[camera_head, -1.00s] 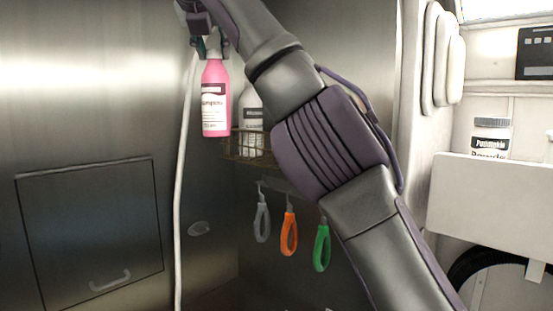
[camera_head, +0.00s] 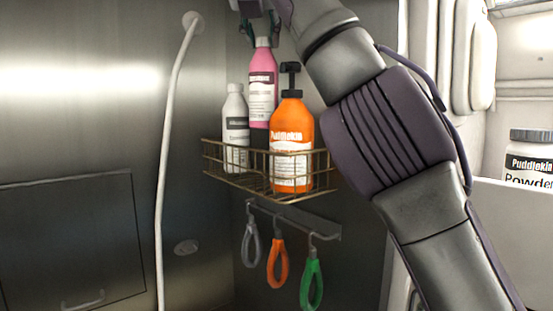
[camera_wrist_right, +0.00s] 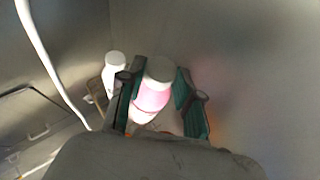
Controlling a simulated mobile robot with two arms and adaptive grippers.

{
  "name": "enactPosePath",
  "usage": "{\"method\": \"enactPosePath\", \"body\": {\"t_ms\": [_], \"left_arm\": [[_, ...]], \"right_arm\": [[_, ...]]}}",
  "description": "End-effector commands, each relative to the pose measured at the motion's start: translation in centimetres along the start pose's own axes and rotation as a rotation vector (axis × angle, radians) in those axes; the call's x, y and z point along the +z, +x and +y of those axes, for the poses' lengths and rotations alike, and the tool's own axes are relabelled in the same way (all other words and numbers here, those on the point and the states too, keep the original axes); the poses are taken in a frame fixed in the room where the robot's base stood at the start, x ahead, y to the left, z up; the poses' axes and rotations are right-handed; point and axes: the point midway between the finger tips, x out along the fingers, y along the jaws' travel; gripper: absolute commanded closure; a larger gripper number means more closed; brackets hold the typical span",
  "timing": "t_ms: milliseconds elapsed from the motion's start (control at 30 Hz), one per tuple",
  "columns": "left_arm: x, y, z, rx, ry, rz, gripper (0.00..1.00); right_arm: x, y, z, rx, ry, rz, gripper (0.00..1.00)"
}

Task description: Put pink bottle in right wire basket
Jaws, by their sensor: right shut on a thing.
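The pink bottle (camera_head: 263,85) hangs upright from my right gripper (camera_head: 258,8) in the head view. It is over the wire basket (camera_head: 222,182), between a white bottle and an orange pump bottle. Its base shows a little above the basket's rim, with dark space below it; the orange bottle hides part of its right side. In the right wrist view, my right gripper (camera_wrist_right: 158,98) has its green-padded fingers on either side of the pink bottle (camera_wrist_right: 152,100), near its pale cap. My left gripper is not in view.
In the basket stand the white bottle (camera_head: 236,130) at left and the orange pump bottle (camera_head: 291,145) at front right. Grey, orange and green looped tools (camera_head: 279,262) hang below. A white hose (camera_head: 165,150) runs down the wall. A powder jar (camera_head: 529,158) stands far right.

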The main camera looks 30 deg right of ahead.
Motion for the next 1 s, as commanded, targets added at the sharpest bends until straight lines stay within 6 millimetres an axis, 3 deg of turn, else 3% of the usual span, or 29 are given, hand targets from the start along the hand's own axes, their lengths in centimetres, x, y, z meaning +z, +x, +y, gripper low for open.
{"method": "enactPosePath", "body": {"t_ms": [500,1000], "left_arm": [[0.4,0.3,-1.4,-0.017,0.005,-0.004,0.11],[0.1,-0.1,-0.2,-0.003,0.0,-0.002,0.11]], "right_arm": [[-4.8,2.7,0.0,0.001,-0.002,-0.002,1.0],[-8.4,4.6,0.0,0.001,-0.001,-0.001,1.0]]}}
